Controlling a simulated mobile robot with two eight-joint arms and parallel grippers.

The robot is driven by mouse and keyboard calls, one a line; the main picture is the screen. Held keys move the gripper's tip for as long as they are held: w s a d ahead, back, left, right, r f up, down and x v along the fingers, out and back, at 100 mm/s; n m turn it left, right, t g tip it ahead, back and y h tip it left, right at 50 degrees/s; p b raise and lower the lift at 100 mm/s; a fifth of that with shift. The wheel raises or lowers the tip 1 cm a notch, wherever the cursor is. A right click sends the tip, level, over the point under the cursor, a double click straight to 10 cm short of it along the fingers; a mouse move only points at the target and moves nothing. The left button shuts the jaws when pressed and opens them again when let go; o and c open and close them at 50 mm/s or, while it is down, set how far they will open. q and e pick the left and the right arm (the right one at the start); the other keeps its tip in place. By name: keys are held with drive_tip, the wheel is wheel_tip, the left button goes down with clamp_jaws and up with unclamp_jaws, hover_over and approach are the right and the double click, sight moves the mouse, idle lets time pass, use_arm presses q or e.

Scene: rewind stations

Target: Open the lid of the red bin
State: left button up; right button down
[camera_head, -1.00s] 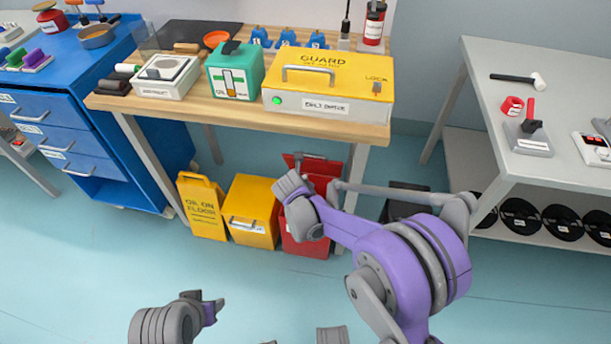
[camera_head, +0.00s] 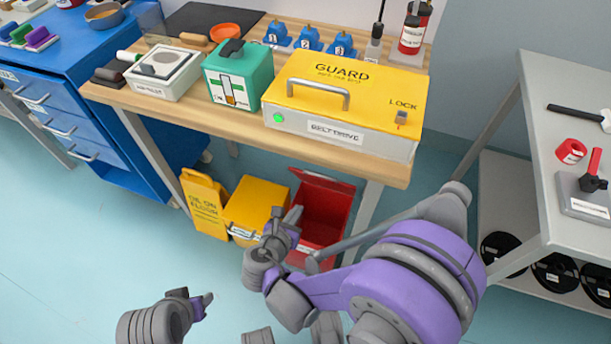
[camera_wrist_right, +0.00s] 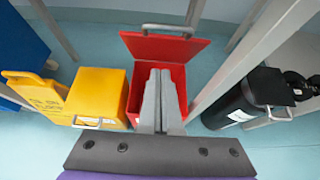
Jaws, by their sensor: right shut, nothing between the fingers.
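The red bin (camera_head: 325,226) stands on the floor under the wooden bench. Its lid (camera_wrist_right: 165,47) is raised and leans back, with a grey handle (camera_wrist_right: 168,29) at its far edge, and the bin's dark red inside shows. My right gripper (camera_head: 294,216) is shut and empty, in front of the bin's left part in the head view. In the right wrist view its closed fingers (camera_wrist_right: 160,78) overlap the bin's opening; whether they touch the bin is unclear. My left gripper (camera_head: 207,299) is low in the head view, away from the bin, its jaw gap not clear.
A yellow bin (camera_head: 258,200) and a yellow floor sign (camera_head: 203,203) stand left of the red bin. The bench edge (camera_head: 245,132) is above. Open floor lies in front.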

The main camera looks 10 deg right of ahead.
drive_tip(key=w+r+b+x, duration=0.1)
drive_tip(key=r+b+x, duration=0.1)
drive_tip(key=x, duration=1)
drive_tip(key=shift+w+d, duration=0.3)
drive_tip(key=shift+d, duration=0.25)
drive_tip(key=shift+r, duration=0.15)
drive_tip(key=w+d+r, duration=0.1)
drive_tip(key=w, duration=0.1)
drive_tip(key=w+d+r+p, duration=0.1)
drive_tip(key=w, duration=0.1)
drive_tip(key=w+d+r, duration=0.1)
drive_tip(key=w+d, duration=0.1)
drive_tip(key=shift+r, duration=0.1)
drive_tip(key=shift+s, duration=0.1)
